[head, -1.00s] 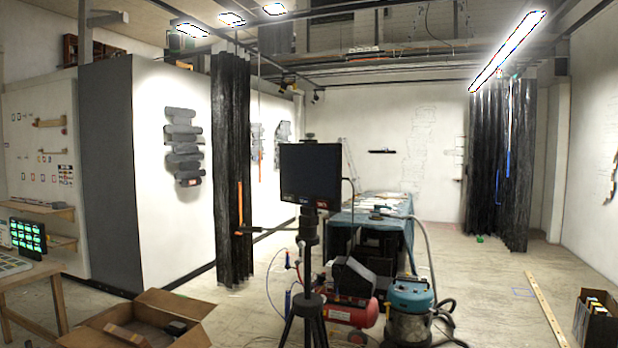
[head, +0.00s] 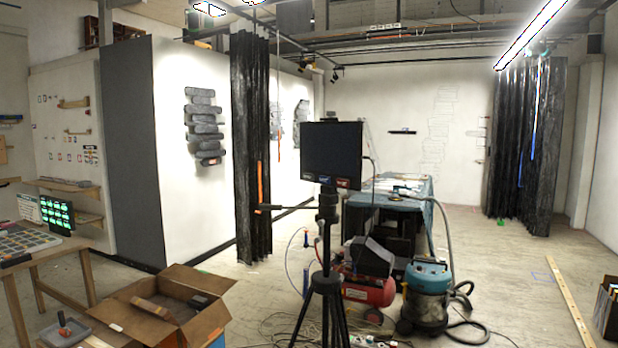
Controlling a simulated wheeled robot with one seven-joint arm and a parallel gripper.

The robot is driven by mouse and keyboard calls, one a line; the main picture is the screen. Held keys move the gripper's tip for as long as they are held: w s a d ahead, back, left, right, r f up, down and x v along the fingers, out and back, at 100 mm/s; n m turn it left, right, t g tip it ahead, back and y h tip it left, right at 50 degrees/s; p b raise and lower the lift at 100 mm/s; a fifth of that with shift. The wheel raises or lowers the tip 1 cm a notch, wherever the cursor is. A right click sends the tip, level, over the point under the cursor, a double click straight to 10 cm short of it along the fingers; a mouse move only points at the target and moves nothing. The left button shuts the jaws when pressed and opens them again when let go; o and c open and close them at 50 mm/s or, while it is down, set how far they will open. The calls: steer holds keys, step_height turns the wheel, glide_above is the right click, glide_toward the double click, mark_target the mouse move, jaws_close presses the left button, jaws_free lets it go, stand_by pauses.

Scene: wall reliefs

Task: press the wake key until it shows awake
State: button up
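A dark monitor (head: 331,151) stands on a black tripod (head: 327,280) near the middle of the head view, its screen black. No key that I can name as the wake key can be made out, and no word "awake" is legible. My gripper is not in view.
An open cardboard box (head: 205,318) stands on the floor at the lower left. A blue and grey vacuum (head: 427,295) and a red compressor (head: 368,290) stand behind the tripod. Cables lie around them. The floor at the right is mostly clear, with a long wooden strip (head: 568,300).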

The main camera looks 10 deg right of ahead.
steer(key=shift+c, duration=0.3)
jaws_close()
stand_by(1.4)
